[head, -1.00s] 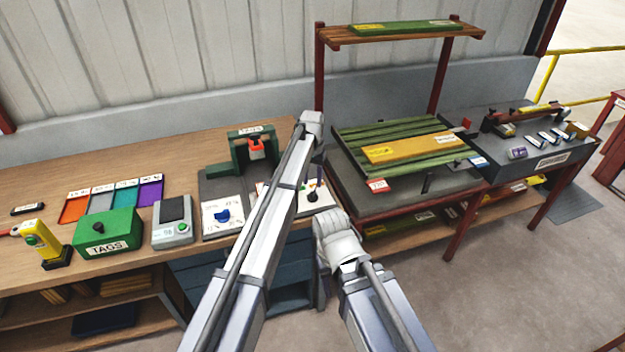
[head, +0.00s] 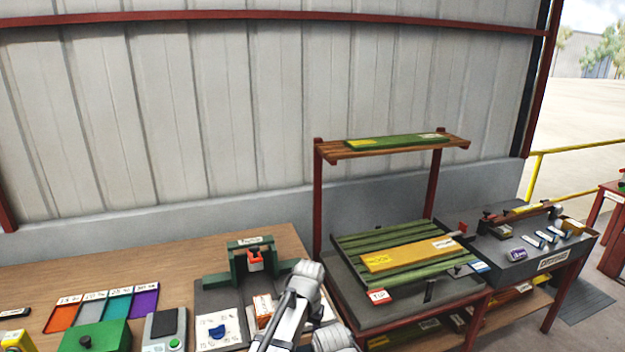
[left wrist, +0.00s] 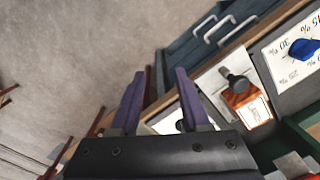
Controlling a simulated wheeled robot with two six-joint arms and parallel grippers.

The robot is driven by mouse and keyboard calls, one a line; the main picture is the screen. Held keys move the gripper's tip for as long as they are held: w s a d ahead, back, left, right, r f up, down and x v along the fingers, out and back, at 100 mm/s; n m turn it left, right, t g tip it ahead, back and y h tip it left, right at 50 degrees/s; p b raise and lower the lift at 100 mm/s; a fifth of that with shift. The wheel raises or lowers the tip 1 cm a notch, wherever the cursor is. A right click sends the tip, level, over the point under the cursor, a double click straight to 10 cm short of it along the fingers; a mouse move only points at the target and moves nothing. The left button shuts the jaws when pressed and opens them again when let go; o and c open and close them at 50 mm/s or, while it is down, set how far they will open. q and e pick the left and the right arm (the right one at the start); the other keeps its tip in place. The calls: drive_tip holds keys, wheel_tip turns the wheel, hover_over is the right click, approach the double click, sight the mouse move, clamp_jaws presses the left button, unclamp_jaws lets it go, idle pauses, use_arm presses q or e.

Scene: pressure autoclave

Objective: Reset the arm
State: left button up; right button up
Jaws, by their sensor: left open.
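My left arm (head: 296,305) rises from the bottom of the head view, in front of the wooden bench. Its fingers cannot be made out there. In the left wrist view my left gripper (left wrist: 159,74) has two purple fingers set apart, with nothing between them. It hangs over the bench's front edge, beside a white-labelled panel. An orange-brown block (left wrist: 238,98) with a dark knob lies to the right of the fingers, apart from them. A blue dial (left wrist: 298,48) on a white plate is farther right. No right gripper fingers show in either view.
The bench holds a green press-like fixture (head: 250,262), coloured trays (head: 103,306), a green box (head: 97,337) and a grey device (head: 165,328). A rack table (head: 365,312) with green slats stands to the right. Drawers (left wrist: 212,30) sit below the bench front.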

use_arm(q)
drive_tip(key=s+a, duration=0.2)
drive_tip(key=s, duration=0.7)
drive_tip(key=s+a, duration=0.2)
drive_tip(key=s, duration=0.8)
drive_tip(key=shift+s+a+y, duration=0.15)
drive_tip(key=shift+s+y, duration=0.05)
drive_tip(key=shift+y, duration=0.1)
drive_tip(key=shift+r, duration=0.1)
